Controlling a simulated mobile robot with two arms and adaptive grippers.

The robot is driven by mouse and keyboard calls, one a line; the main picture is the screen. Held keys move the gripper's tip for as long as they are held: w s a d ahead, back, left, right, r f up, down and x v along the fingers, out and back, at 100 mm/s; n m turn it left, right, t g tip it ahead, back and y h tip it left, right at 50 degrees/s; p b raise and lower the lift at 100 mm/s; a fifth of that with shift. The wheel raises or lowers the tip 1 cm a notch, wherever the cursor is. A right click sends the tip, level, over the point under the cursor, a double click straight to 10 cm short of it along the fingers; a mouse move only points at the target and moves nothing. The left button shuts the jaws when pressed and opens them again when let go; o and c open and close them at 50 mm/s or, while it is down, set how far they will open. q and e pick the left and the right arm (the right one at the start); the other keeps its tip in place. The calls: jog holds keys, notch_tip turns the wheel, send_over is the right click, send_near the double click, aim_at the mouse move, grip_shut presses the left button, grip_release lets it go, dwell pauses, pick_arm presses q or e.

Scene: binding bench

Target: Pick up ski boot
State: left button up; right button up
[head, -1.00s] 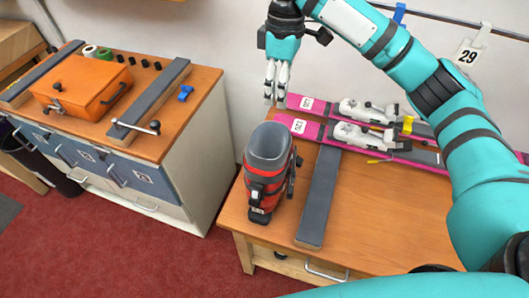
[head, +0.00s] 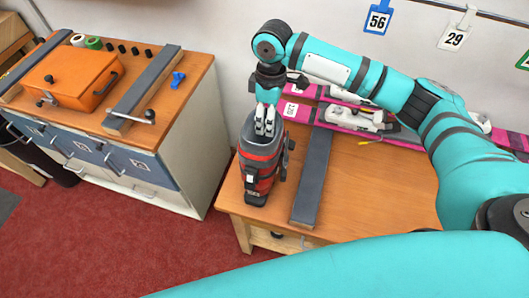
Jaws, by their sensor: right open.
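The ski boot (head: 259,172) is red and black with a grey liner and stands upright at the left front corner of the wooden bench (head: 378,200). My right gripper (head: 264,130) points down right over the boot's open top. Its pale fingers overlap the liner opening in the head view and are open. I cannot tell whether they touch the boot. My left gripper does not show.
A dark grey bar (head: 312,178) lies just right of the boot. Pink skis (head: 303,112) with bindings lie behind it. A cabinet (head: 182,155) with an orange case (head: 70,78) stands at left, across a gap of red carpet.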

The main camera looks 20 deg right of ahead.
aim_at(267, 142)
notch_tip(267, 142, down, 3)
jog(key=shift+s+f+p, duration=0.1)
jog(key=shift+f+p, duration=0.1)
jog(key=shift+p, duration=0.3)
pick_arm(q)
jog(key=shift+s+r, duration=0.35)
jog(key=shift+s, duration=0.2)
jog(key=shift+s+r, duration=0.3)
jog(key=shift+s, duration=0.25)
pick_arm(e)
jog(key=shift+f, duration=0.2)
jog(key=c, duration=0.9)
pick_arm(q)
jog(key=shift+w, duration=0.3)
pick_arm(e)
grip_shut()
jog(key=shift+r, duration=0.15)
